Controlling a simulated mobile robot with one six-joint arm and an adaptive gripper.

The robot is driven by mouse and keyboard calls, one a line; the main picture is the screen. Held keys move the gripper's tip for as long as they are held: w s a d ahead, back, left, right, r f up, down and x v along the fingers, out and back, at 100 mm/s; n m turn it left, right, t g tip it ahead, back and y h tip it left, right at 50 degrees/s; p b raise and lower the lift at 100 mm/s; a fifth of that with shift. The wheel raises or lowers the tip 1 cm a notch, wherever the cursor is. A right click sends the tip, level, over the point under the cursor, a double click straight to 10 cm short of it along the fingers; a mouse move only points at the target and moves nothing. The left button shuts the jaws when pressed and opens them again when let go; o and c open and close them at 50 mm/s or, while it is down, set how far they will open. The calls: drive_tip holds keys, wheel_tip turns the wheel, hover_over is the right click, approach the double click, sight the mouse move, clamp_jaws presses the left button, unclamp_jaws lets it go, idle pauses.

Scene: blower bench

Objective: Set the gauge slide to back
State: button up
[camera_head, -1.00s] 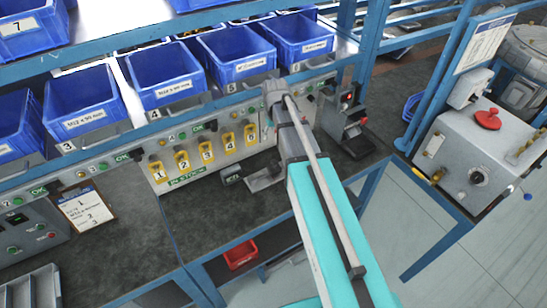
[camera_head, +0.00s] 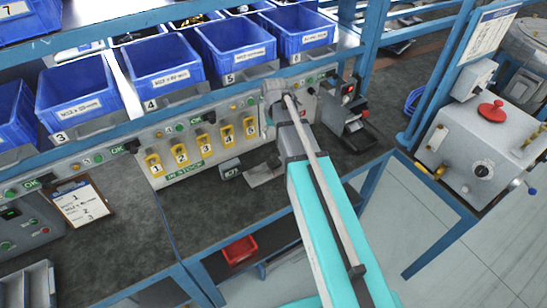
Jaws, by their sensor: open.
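A small dark box with a display (camera_head: 230,169) stands on the dark bench top, below the yellow numbered hooks. A grey angled plate (camera_head: 264,174) lies just right of it. These look like the gauge and its slide, but I cannot tell for sure or read the slide's position. My teal and grey arm reaches up from the bottom of the picture, and its grey wrist end is in front of the panel, above and right of the plate. The arm covers the bench right of the plate. My gripper's fingers do not show.
Blue bins (camera_head: 240,48) line the shelf above. A dark device with a red part (camera_head: 346,112) stands on the bench right of my wrist. A clipboard (camera_head: 80,203) lies at left. A grey box with a red knob (camera_head: 470,150) is at right. The front middle bench is clear.

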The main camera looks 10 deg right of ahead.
sight(274, 155)
drive_tip(key=shift+f+b, duration=5.05)
drive_tip(key=shift+f, duration=0.3)
clamp_jaws()
